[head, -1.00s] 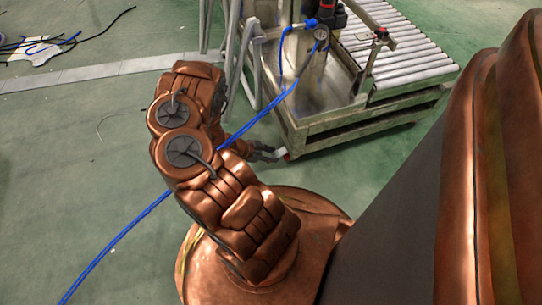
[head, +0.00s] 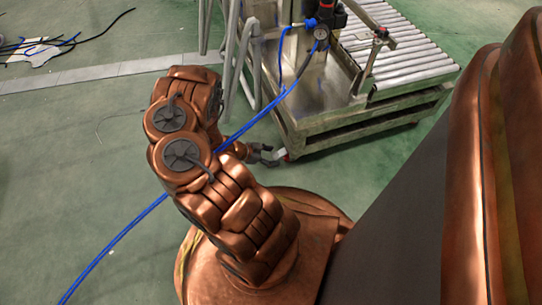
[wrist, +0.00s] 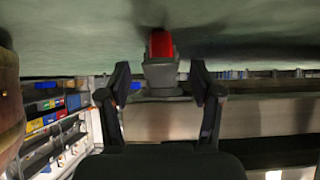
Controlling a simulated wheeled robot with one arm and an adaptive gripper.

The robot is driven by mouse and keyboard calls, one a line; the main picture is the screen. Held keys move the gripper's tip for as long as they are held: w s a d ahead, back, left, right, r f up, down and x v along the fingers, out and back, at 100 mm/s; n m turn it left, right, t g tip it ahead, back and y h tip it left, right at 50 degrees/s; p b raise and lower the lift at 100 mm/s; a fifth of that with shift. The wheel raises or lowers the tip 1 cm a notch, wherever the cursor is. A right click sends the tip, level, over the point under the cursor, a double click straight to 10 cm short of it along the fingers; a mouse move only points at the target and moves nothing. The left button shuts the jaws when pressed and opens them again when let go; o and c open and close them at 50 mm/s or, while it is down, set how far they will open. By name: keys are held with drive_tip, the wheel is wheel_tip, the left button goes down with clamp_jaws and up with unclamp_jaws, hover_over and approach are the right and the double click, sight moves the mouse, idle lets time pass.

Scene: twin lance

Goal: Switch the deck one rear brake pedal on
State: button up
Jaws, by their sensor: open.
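The brake pedal (wrist: 161,45) is a red-tipped lever with a pale grey body, in the upper middle of the wrist view. It also shows small in the head view (head: 284,156), low at the near corner of the metal cart (head: 335,133). My gripper (wrist: 159,76) is open, with one dark finger on each side of the pedal's grey body. Gaps show between the fingers and the pedal. In the head view my gripper (head: 268,155) is low beside the cart's corner, partly small and dark there.
A roller conveyor (head: 410,55) tops the cart. A blue hose (head: 130,225) crosses the floor and passes near my arm. A grey metal frame (head: 240,70) stands left of the cart.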

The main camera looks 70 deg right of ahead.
drive_tip(key=v, duration=1.2)
idle(0.7)
